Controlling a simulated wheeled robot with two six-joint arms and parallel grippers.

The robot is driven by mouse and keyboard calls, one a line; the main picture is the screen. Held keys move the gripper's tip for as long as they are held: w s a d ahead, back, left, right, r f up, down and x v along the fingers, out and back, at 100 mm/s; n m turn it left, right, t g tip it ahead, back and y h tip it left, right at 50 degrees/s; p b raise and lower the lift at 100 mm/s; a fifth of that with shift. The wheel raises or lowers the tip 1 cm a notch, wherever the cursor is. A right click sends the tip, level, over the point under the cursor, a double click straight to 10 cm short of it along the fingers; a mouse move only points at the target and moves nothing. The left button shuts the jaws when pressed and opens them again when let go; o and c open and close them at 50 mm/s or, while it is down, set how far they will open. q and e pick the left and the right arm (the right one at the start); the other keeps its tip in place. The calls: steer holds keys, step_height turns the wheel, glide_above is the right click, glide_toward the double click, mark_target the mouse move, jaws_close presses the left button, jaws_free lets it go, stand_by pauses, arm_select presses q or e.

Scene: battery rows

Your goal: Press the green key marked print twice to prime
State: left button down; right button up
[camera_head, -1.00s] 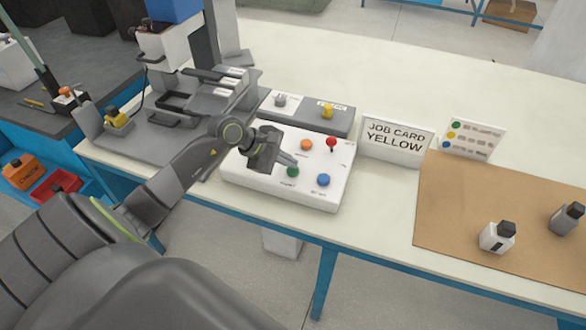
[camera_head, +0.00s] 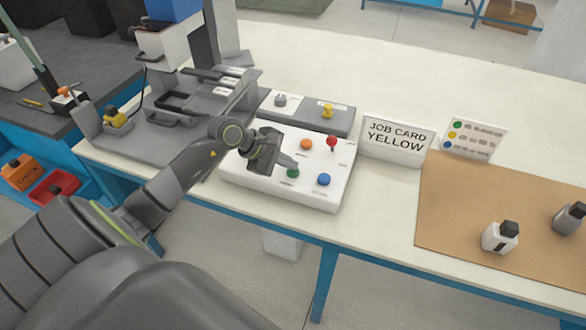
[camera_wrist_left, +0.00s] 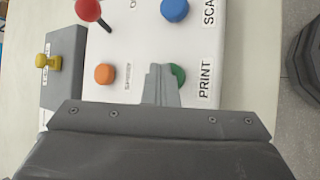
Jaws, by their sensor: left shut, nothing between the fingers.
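The green key (camera_head: 292,173) sits at the front of a white control box (camera_head: 333,199). In the left wrist view the green key (camera_wrist_left: 178,75) is partly hidden by my fingers, and the PRINT label (camera_wrist_left: 205,79) lies beside it. My left gripper (camera_head: 291,165) is shut and empty, its tips right at the green key. It also shows in the left wrist view (camera_wrist_left: 162,72), overlapping the key's edge. I cannot tell whether the tips touch the key or whether it is pressed down. My right gripper is not in view.
A blue key (camera_head: 323,180), an orange key (camera_head: 306,144) and a red-knobbed lever (camera_head: 332,142) are close by on the box. Behind it is a grey box with a yellow knob (camera_head: 327,111). A JOB CARD YELLOW sign (camera_head: 398,139) stands to the right.

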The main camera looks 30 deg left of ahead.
mark_target(289, 171)
arm_select(q)
steer(key=shift+r, duration=0.9)
steer(key=shift+p, duration=0.3)
steer(key=shift+r+p, duration=1.05)
steer(key=shift+r, duration=1.5)
